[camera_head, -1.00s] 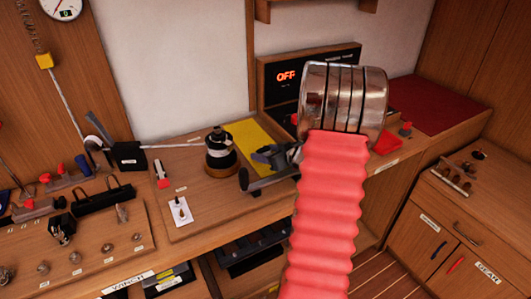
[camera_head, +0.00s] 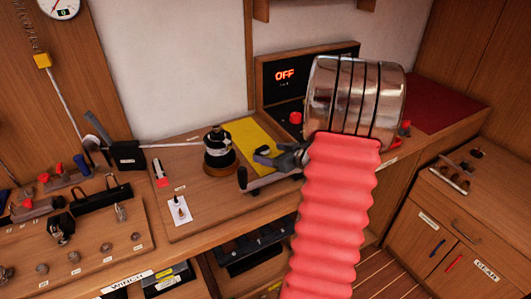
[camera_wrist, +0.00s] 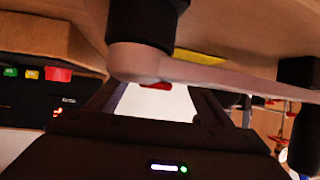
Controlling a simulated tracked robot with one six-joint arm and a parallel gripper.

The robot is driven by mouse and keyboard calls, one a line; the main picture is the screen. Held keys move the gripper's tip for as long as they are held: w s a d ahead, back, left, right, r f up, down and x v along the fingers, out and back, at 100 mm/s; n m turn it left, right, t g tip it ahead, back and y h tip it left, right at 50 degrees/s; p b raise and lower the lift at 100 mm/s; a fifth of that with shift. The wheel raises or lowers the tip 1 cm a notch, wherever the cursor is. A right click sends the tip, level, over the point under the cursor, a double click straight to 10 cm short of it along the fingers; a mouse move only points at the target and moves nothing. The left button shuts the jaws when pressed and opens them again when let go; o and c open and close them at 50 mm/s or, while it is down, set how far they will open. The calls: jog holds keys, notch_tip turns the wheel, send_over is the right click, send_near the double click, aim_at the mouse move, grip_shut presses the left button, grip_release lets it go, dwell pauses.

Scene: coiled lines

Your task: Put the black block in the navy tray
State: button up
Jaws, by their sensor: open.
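A black block (camera_head: 127,155) stands on the bench at the left, with a pale line running from it toward the winch; a dark block shape also shows at the right edge of the wrist view (camera_wrist: 298,71). My gripper (camera_head: 264,157) is open over the bench beside the winch, well right of the black block. Its dark jaws (camera_wrist: 157,102) show nothing held in the wrist view. Dark trays (camera_head: 255,247) sit on the shelf under the bench; I cannot tell whether one is the navy tray.
A black-and-brass winch (camera_head: 219,150) stands just left of my gripper, with a yellow mat (camera_head: 246,133) behind. A winch handle (camera_head: 268,180) lies just below my gripper. A switch panel (camera_head: 285,90) reading OFF is at the back. My arm hides part of the bench's right side.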

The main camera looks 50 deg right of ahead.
jog(key=v, duration=0.9)
jog(key=shift+s, duration=0.35)
jog(key=shift+r, duration=0.1)
jog(key=w+a+r+m+g+h, duration=0.1)
jog(key=w+a+r+h, duration=0.25)
jog(key=a+r, duration=0.2)
jog(key=w+a+r+g+h, duration=0.2)
jog(key=w+a+r, duration=0.25)
jog(key=r, duration=0.25)
jog(key=s+a+f+g+y, duration=0.1)
jog(key=s+a, duration=0.4)
jog(key=a, duration=0.5)
jog(key=s+a+n+g+y, duration=0.1)
jog(key=s+a+y, duration=0.2)
jog(key=a, duration=0.8)
jog(key=s+a+f+n+g+y, duration=0.1)
jog(key=s+a+g+y, duration=0.1)
jog(key=s+a, duration=0.5)
jog(key=a+y, duration=0.1)
jog(key=a, duration=0.2)
jog(key=shift+s+a+f, duration=0.25)
jog(key=shift+s+f, duration=0.1)
jog(key=shift+s, duration=0.05)
jog(key=shift+c, duration=0.3)
